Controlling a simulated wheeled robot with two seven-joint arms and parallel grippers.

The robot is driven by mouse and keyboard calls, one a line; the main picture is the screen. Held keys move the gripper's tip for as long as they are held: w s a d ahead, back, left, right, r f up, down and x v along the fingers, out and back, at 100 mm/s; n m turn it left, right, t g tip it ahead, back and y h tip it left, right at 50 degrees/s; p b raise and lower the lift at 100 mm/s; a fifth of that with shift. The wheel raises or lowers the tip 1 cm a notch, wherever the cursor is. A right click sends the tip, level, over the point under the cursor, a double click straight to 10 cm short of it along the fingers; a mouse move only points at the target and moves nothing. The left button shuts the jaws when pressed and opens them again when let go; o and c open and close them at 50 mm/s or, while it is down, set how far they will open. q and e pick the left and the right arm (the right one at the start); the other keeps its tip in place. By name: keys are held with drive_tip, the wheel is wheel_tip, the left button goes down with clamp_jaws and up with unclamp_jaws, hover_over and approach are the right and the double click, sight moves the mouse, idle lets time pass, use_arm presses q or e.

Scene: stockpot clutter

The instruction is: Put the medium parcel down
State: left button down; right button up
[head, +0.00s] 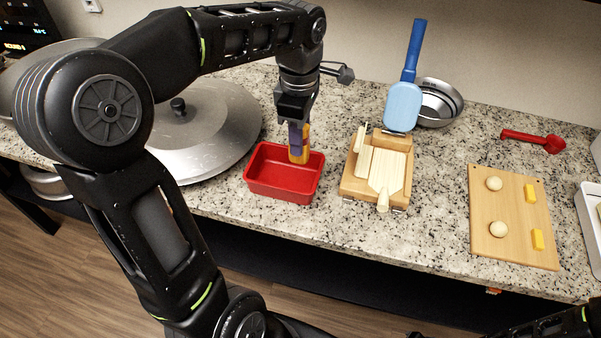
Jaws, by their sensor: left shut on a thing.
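My left gripper (297,122) points down over the back right part of a red tray (283,191). It is shut on a small upright yellow and purple block (301,152), which seems to be the medium parcel. The block's lower end is by the tray's back right rim; I cannot tell whether it touches the tray. The gripper hides the block's upper part. The visible tray floor looks empty. Only dark parts of my right arm show at the bottom right; its gripper is out of view.
A large pot lid (205,140) lies left of the tray. A wooden holder (352,185) with pale wooden tools stands to its right. Behind are a blue paddle (403,105) and metal bowl (440,103). A board (512,235) carries dough balls and yellow blocks. A red scoop (530,138) lies back right.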

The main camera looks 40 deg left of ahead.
use_arm(q)
wheel_tip(320, 180, down, 5)
drive_tip(key=shift+f, duration=0.1)
drive_tip(key=shift+f+p, duration=0.3)
drive_tip(key=shift+f, duration=1.5)
drive_tip(key=shift+f, duration=0.1)
drive_tip(key=shift+f, duration=0.15)
drive_tip(key=c, duration=1.1)
unclamp_jaws()
drive_tip(key=shift+o, duration=0.2)
drive_tip(key=shift+r, duration=0.25)
wheel_tip(320, 180, up, 12)
drive_tip(key=shift+r, duration=0.1)
